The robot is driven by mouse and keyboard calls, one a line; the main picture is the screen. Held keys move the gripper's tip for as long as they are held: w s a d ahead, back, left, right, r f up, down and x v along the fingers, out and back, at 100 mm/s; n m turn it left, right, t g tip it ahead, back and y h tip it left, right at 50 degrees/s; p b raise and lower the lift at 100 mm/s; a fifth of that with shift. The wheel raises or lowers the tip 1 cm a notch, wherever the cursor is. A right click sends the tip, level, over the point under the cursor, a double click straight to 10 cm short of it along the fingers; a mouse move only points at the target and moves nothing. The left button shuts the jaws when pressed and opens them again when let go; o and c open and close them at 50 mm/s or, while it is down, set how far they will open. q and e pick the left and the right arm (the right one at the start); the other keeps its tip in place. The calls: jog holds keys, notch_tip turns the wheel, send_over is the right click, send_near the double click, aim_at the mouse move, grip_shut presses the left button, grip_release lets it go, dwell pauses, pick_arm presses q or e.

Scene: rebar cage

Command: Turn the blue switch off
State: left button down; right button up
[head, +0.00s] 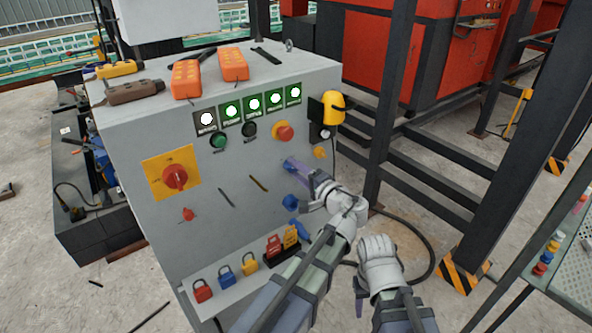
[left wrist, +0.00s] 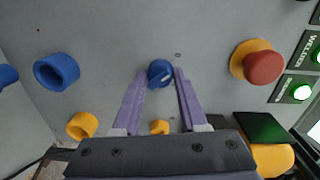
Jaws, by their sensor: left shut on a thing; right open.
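The blue switch (head: 288,163) is a small round knob on the front of the grey cabinet, partly hidden by my left gripper in the head view.
A red stop button (head: 284,132) sits just above the switch, and a blue socket (head: 290,202) below it. Green-lit indicators (head: 254,104) line the top. A red rotary handle (head: 175,177) is to the left. Dark steel posts (head: 392,95) stand right.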

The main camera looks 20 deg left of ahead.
pick_arm(q)
jog(key=shift+n, duration=0.6)
jog(key=shift+c, duration=2.4)
grip_release()
